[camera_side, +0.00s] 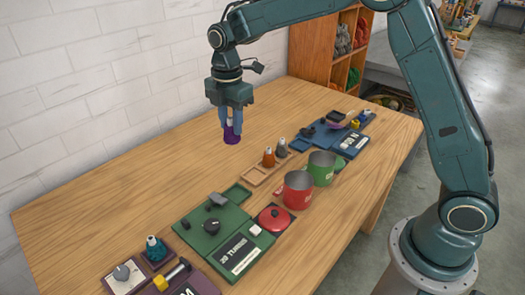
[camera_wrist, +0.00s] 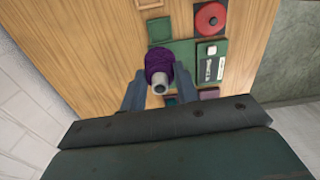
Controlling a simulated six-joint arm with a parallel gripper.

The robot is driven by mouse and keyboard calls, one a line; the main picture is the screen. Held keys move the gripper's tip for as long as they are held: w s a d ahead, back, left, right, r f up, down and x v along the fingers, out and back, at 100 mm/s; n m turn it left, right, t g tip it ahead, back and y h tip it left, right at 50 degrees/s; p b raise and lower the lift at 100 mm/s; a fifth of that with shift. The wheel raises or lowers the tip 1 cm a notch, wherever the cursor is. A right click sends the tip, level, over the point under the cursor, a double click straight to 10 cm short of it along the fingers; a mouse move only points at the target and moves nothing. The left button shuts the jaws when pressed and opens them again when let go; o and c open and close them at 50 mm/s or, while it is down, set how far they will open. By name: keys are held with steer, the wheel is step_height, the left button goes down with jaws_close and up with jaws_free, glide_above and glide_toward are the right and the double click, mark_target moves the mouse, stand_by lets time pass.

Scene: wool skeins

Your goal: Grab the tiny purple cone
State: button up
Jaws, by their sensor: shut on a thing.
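The tiny purple cone (camera_side: 232,134) is held between the fingers of my gripper (camera_side: 230,118), above the far side of the wooden table. In the wrist view the purple cone (camera_wrist: 159,65) shows between the two blue-grey fingertips of my gripper (camera_wrist: 158,90), with a pale round end facing the camera. My gripper is shut on it. In the side view the fingers hide the upper part of the cone.
On the wooden table (camera_side: 130,180) stand a red mug (camera_side: 297,190), a green mug (camera_side: 321,168) and a red round piece (camera_side: 273,218). A green tray (camera_side: 190,228) holds small dark items. A wooden shelf (camera_side: 312,50) with skeins stands behind. The table's left part is clear.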

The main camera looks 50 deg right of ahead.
mark_target(231, 118)
steer(key=shift+r, duration=0.4)
steer(key=shift+r, duration=0.1)
stand_by(0.3)
steer(key=shift+r, duration=2.4)
